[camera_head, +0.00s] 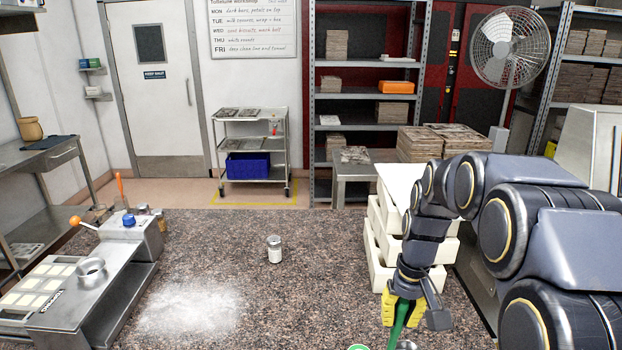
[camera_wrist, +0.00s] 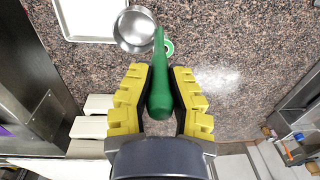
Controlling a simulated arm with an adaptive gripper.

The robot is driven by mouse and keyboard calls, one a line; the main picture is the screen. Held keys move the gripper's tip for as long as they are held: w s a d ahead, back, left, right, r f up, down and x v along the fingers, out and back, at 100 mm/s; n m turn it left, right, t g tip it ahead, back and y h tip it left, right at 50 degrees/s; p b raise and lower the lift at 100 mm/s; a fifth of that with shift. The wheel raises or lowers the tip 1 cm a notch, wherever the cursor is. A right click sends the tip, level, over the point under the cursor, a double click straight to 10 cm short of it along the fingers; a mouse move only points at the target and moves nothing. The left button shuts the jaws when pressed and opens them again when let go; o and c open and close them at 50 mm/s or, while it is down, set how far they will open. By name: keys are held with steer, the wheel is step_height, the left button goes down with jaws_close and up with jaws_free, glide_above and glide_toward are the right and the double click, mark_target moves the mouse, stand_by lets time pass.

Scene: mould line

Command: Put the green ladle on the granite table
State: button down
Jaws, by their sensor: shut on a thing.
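The green ladle (camera_head: 400,322) has a green handle and a round steel bowl. In the wrist view its handle (camera_wrist: 160,92) lies between the yellow-padded fingers, and its bowl (camera_wrist: 135,27) points away from my gripper. My gripper (camera_head: 403,308) is shut on the handle at the front right of the granite table (camera_head: 230,260). The brown speckled table top also shows in the wrist view (camera_wrist: 230,40). The ladle is over the table; I cannot tell whether its bowl touches the surface.
Stacked cream trays (camera_head: 383,255) stand close to my arm. A small jar (camera_head: 275,249) and white powder (camera_head: 190,309) are on the table. A steel machine (camera_head: 90,290) is at the left. A white tray (camera_wrist: 70,37) and a green-and-white round thing (camera_wrist: 169,47) lie near the ladle bowl.

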steer(key=w+a+f+n, duration=0.2)
steer(key=a+n, duration=0.5)
steer(key=a, duration=2.1)
steer(key=s+a+f+n, duration=0.3)
steer(key=s+a, duration=0.4)
steer(key=a, duration=0.4)
steer(key=s+a+f+n, duration=0.25)
steer(key=s+a, duration=0.45)
steer(key=a, duration=0.4)
step_height(320, 180, down, 6)
steer(key=shift+d, duration=0.2)
steer(key=shift+f+n, duration=0.25)
steer(key=shift+f, duration=0.25)
steer(key=c, duration=1.1)
jaws_free()
steer(key=shift+o, duration=0.2)
